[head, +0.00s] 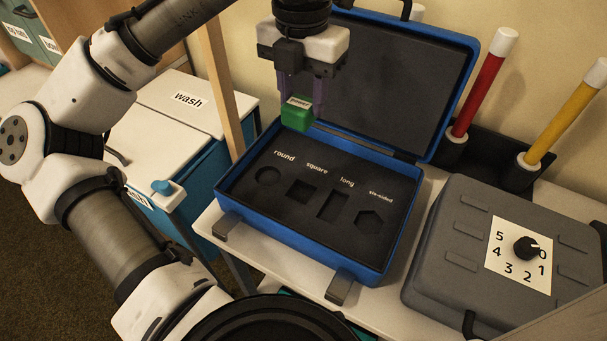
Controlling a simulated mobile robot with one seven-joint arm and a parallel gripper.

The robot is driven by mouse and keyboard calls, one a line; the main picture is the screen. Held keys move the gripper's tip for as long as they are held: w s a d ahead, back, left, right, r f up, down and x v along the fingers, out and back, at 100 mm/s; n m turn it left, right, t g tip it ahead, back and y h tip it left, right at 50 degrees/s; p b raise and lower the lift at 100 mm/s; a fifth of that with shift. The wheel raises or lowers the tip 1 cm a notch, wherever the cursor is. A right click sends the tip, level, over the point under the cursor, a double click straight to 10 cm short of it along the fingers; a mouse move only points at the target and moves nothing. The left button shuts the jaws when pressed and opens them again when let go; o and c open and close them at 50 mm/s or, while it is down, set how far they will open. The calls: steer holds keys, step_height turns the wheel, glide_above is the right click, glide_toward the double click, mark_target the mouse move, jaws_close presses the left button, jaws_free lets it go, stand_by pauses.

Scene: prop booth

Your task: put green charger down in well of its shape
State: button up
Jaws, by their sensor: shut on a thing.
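My gripper (302,103) is shut on the green charger (297,119), a small block with a white label on its top. It holds the charger in the air over the back left part of the open blue case (305,252). The case has a dark insert with several wells in a row. These are a round well (268,176), a square well (300,192), a long well (333,206) and a six-sided well (368,221), each with a printed word behind it. All the wells look empty. The charger's underside is hidden.
The case's raised lid (400,75) stands behind the wells. A grey box with a dial (525,248) sits to the right. Red (479,82) and yellow (566,108) sticks stand behind it. A "wash" bin (185,105) is at left, beside a wooden post (221,80).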

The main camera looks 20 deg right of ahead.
step_height(320, 180, down, 20)
steer(key=shift+r, duration=0.1)
stand_by(0.4)
steer(key=shift+f+b, duration=0.45)
steer(key=shift+b, duration=0.1)
steer(key=o, duration=1)
steer(key=shift+r, duration=0.1)
steer(key=shift+r, duration=0.1)
steer(key=shift+r+p, duration=0.4)
steer(key=shift+p, duration=0.05)
step_height(320, 180, up, 12)
steer(key=shift+f+b, duration=0.15)
steer(key=shift+b, duration=0.15)
steer(key=shift+d, duration=0.1)
